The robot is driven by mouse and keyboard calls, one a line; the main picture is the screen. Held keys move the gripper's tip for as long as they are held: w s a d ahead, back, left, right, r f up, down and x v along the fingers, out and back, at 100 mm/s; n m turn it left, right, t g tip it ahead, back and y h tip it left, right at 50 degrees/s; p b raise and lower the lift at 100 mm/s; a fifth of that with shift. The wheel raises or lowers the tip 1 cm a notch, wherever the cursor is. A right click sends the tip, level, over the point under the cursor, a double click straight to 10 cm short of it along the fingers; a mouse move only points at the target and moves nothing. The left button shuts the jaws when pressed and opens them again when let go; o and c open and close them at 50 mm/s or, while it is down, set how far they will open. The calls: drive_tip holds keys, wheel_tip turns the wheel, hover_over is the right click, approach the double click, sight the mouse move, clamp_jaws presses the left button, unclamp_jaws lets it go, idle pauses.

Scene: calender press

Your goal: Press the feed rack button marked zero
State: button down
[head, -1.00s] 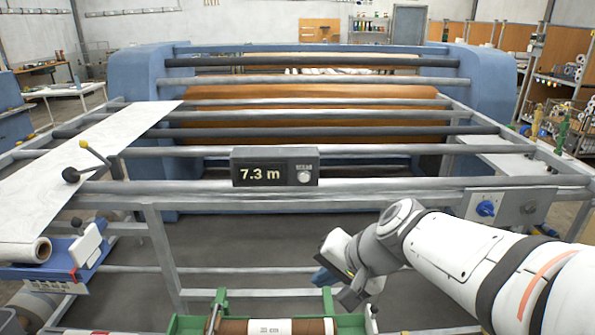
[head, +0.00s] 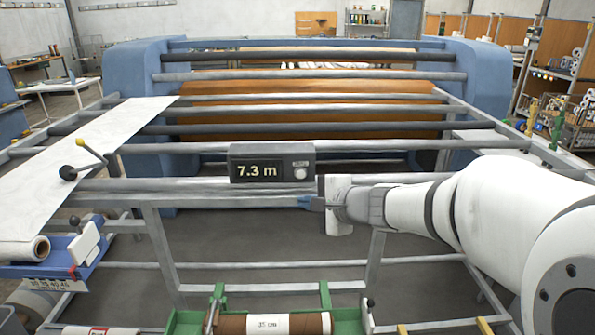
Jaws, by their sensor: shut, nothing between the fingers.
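The feed rack counter (head: 272,163) is a dark box on the front rail of the rack, and its display reads 7.3 m. Its round pale button (head: 300,174) sits at the right of its face, under a small label too small to read. My gripper (head: 303,201) is at the front rail, just below and right of the box, pointing left. Its blue fingertips appear closed and empty. They look close under the button, and I cannot tell whether they touch the box.
A green cradle (head: 185,322) with a brown roll (head: 235,324) stands below. My arm covers the right part of the front rail.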

drive_tip(key=shift+w+p, duration=1)
drive_tip(key=shift+w, duration=3.35)
drive_tip(key=shift+w+a, duration=0.1)
drive_tip(key=shift+w, duration=0.3)
drive_tip(key=shift+w+b, duration=0.35)
drive_tip(key=shift+b, duration=0.1)
drive_tip(key=shift+s, duration=0.1)
drive_tip(key=shift+s+b, duration=0.5)
drive_tip(key=shift+s, duration=0.15)
drive_tip(key=shift+s, duration=0.15)
drive_tip(key=shift+s+b, duration=1)
drive_tip(key=shift+s, duration=1.4)
